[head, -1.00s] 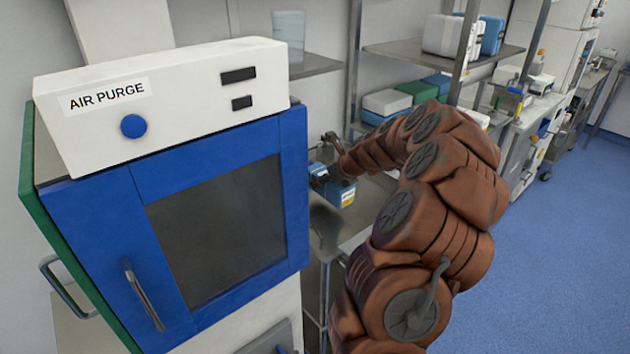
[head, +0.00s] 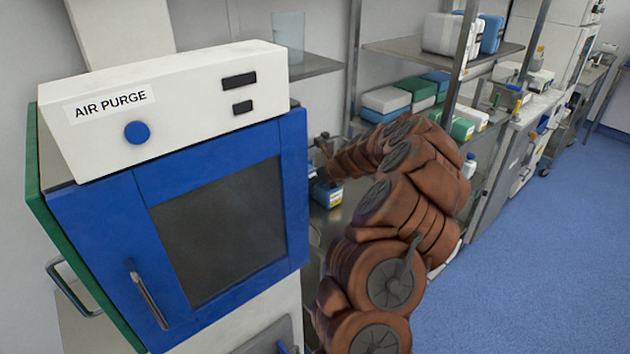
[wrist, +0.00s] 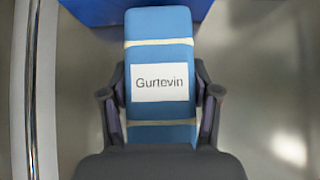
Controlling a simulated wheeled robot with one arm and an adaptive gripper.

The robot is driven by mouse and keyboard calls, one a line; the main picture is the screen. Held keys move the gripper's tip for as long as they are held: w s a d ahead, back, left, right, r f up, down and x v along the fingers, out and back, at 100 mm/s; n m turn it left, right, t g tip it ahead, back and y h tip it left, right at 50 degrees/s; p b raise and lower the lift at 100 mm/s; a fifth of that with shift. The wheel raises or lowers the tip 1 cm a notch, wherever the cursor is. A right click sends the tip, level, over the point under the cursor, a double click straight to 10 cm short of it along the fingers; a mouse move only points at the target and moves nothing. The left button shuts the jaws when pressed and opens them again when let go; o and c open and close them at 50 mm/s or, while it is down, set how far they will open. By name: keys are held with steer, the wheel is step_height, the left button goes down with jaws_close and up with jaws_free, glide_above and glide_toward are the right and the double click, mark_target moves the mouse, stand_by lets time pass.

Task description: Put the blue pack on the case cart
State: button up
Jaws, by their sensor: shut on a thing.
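The blue pack (wrist: 160,55) is in my gripper (wrist: 160,100) in the wrist view. It is a light blue block with pale bands and a white label reading "Gurtevin". The fingers are shut on its two sides. In the head view my brown arm reaches behind the blue cabinet, and my gripper there is small and partly hidden. A small blue object with a white and yellow label (head: 327,194) shows beside the arm's end; I cannot tell if it is the held pack. I cannot make out a case cart for sure.
The blue-fronted cabinet marked AIR PURGE (head: 215,225) stands close on the left. A steel surface (wrist: 265,110) lies below the pack. Shelves with boxes (head: 400,98) are behind the arm. Open blue floor (head: 540,250) is at the right.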

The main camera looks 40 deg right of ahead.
steer(key=o, duration=1.4)
steer(key=shift+f, duration=0.15)
steer(key=shift+r, duration=0.25)
steer(key=b+v, duration=0.2)
steer(key=v, duration=0.9)
steer(key=shift+f, duration=0.1)
steer(key=shift+s+r, duration=0.35)
